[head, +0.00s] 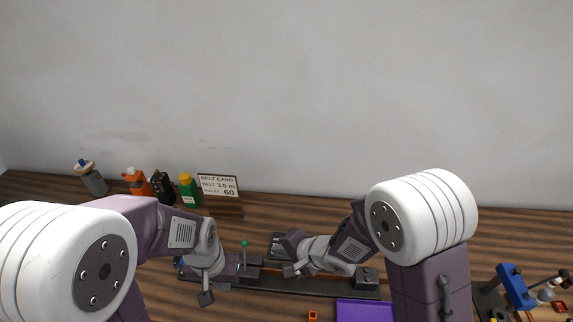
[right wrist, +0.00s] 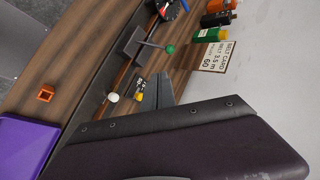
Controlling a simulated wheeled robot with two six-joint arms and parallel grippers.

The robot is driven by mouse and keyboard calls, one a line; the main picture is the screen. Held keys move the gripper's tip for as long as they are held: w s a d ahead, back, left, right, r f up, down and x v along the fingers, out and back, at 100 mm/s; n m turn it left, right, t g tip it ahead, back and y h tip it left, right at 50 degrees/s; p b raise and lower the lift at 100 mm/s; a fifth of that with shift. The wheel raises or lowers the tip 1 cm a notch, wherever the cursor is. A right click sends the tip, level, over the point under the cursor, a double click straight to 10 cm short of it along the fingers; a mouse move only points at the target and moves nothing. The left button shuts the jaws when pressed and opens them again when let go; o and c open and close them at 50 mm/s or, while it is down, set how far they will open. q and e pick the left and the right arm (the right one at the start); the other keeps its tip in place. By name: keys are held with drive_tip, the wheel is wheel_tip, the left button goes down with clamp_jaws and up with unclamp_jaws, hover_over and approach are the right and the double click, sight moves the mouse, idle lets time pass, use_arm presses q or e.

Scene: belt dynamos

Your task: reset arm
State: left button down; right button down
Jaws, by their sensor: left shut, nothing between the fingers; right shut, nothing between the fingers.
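My left gripper (head: 206,298) hangs at the end of the left arm, pointing down near the front edge of a long dark rail (head: 290,284). It is shut and empty. The two grippers are apart. A green-knobbed lever (head: 244,243) stands between them on the rail; it also shows in the right wrist view (right wrist: 169,49). Parts of the rail are hidden behind my arms.
A belt card (head: 218,186) stands at the back, beside a green bottle (head: 189,190), a black bottle (head: 162,187), an orange bottle (head: 137,182) and a grey bottle (head: 93,179). A purple mat (head: 364,311) and small orange block (head: 313,315) lie in front. A blue stand (head: 515,287) is right.

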drive_tip(key=w+d+f+m+t+h+b, duration=0.1)
drive_tip(key=w+d+f+m+t+b, duration=0.1)
drive_tip(key=w+d+f+b, duration=0.45)
drive_tip(key=s+d+f+h+b, duration=0.2)
drive_tip(key=d+h+b, duration=0.3)
drive_tip(key=d+b, duration=0.5)
drive_tip(key=s+d+f+n+g, duration=0.1)
drive_tip(key=s+d+n+g, duration=0.1)
drive_tip(key=s, duration=0.3)
drive_tip(key=s+d+f+n+g+p, duration=0.1)
drive_tip(key=s+f+n+g, duration=0.1)
drive_tip(key=s+n, duration=0.2)
drive_tip(key=s+d+f+n+g+h+p, duration=0.1)
drive_tip(key=s+d+n+g, duration=0.1)
drive_tip(key=s, duration=0.4)
drive_tip(key=shift+s+d+f+n, duration=0.15)
drive_tip(key=shift+d+f+n, duration=0.15)
drive_tip(key=shift+n, duration=0.3)
